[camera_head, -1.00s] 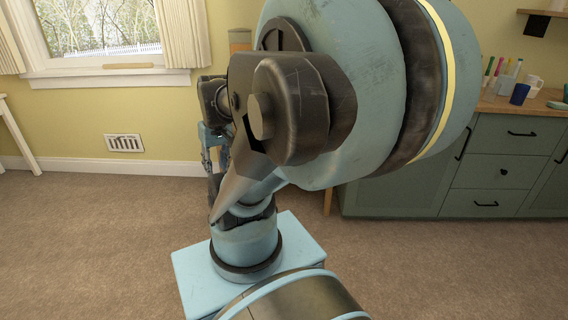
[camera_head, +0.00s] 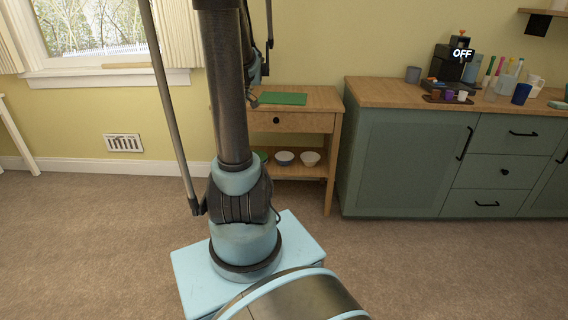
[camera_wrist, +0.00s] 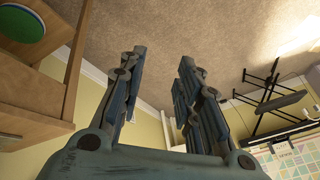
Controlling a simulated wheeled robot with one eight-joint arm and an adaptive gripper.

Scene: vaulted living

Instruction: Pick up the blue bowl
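A small bowl with a blue-grey outside (camera_head: 285,159) stands on the lower shelf of a small wooden side table (camera_head: 327,125). It is between a white bowl (camera_head: 310,159) on its right and a green dish (camera_head: 262,156), partly hidden behind my arm, on its left. My gripper (camera_wrist: 158,75) is open and empty in the wrist view, its two fingers well apart over carpet. A round green dish on wood (camera_wrist: 22,24) shows at the upper left there. The blue bowl is not seen in the wrist view.
A green mat (camera_head: 283,98) lies on the side table's top. A green cabinet (camera_head: 402,160) with a wooden counter stands close on the right, bearing a coffee machine (camera_head: 452,66) and cups. The carpet (camera_head: 420,265) in front is clear.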

